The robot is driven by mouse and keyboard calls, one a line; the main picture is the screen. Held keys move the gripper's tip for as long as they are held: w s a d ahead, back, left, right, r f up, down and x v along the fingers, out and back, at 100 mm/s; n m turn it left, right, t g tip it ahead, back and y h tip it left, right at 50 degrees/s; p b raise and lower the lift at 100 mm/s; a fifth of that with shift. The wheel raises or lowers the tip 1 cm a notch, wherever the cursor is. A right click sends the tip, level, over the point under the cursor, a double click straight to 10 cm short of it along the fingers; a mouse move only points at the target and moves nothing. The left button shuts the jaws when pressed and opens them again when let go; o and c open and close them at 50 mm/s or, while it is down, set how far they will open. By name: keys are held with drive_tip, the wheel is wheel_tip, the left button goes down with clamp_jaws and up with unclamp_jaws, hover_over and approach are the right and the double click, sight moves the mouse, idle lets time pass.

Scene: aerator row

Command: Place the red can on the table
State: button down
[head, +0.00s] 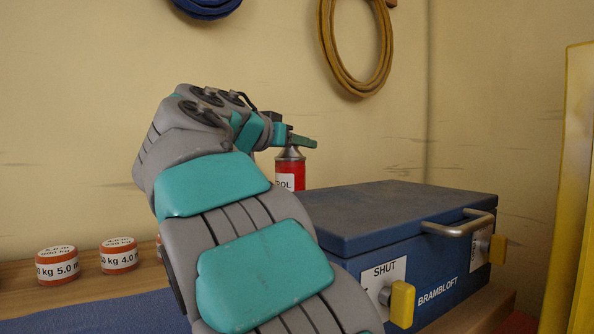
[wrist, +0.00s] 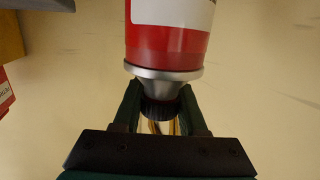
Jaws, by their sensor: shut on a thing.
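The red can (head: 291,172) has a white label, a silver cone-shaped top and a dark cap. It is upright in the head view, behind the blue box, which hides its bottom. My gripper (head: 298,140) is shut on its cap end. In the wrist view the can (wrist: 168,42) extends away from my gripper (wrist: 159,104), with the dark cap between the two fingers. The wooden table (head: 92,268) shows at the lower left, partly behind my arm. Whether the can touches anything below is hidden.
A blue box (head: 400,215) labelled SHUT and BRAMBLOFT, with yellow latches and a metal handle, stands right of my arm. Orange-and-white weights (head: 118,254) stand on the table beside a blue mat (head: 95,312). A yellow hose (head: 356,45) hangs on the wall. A yellow upright (head: 570,190) is at right.

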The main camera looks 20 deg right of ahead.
sight(298, 159)
drive_tip(key=shift+f+b, duration=0.8)
drive_tip(key=shift+f, duration=0.85)
drive_tip(key=shift+f+b, duration=0.2)
drive_tip(key=shift+b, duration=0.1)
drive_tip(key=shift+c, duration=2.3)
unclamp_jaws()
drive_tip(key=shift+r, duration=0.1)
drive_tip(key=shift+r+p, duration=0.15)
drive_tip(key=shift+p, duration=0.15)
drive_tip(key=v, duration=1.2)
drive_tip(key=shift+b, duration=0.4)
